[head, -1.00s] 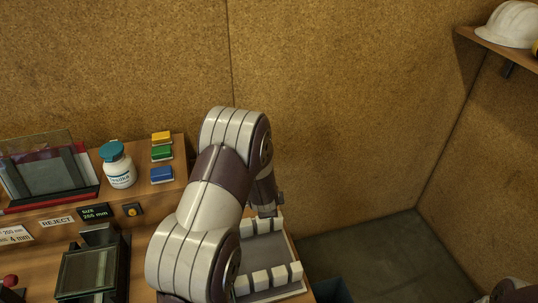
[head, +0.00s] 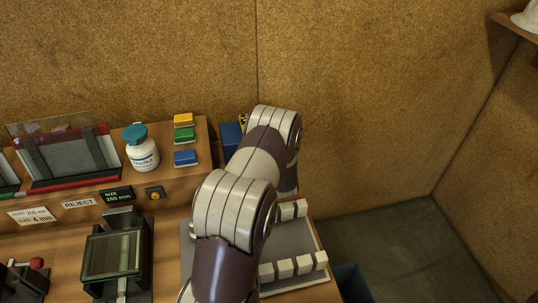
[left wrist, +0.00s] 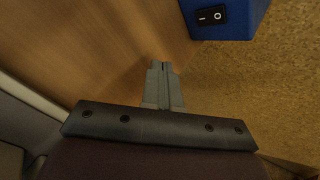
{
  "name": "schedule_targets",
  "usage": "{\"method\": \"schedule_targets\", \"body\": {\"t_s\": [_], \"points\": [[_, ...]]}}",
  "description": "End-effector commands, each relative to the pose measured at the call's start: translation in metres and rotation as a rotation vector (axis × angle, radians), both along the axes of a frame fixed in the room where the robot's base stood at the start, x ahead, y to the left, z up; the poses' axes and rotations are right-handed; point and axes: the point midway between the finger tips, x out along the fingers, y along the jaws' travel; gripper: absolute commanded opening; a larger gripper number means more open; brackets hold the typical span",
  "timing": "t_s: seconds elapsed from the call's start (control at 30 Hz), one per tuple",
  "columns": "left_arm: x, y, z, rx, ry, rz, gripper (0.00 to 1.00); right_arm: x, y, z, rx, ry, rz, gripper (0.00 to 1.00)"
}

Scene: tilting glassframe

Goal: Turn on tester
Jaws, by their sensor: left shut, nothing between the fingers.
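A blue box with a black rocker switch (left wrist: 212,15) marked with a line and a circle shows at the top right of the left wrist view; I take it for the tester (left wrist: 237,31). In the head view a blue box (head: 231,135) stands behind my arm at the right end of the shelf, partly hidden. My left gripper (left wrist: 164,66) is shut and empty, its fingertips apart from the box, below and left of the switch in that picture. In the head view my arm hides the gripper. My right gripper is out of view.
A white bottle with a teal cap (head: 142,150) and yellow, green and blue blocks (head: 185,158) stand on the shelf. A glass-topped fixture (head: 112,255) stands on the bench. A grey tray (head: 298,284) with white blocks lies under my arm. Cork walls close the back.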

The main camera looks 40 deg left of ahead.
Motion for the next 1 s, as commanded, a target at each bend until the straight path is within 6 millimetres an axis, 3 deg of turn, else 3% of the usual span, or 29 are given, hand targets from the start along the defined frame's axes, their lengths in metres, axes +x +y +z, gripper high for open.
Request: {"method": "schedule_targets", "body": {"t_s": [0.33, 0.5, 1.0], "points": [[0.031, 0.040, -0.010, 0.000, -0.003, 0.002, 0.00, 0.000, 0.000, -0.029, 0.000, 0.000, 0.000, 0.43], [0.042, 0.053, -0.008, 0.000, -0.001, 0.000, 0.00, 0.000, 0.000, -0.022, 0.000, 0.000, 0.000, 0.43], [0.047, 0.059, -0.009, 0.000, -0.001, -0.001, 0.00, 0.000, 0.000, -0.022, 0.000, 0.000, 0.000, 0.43]]}}
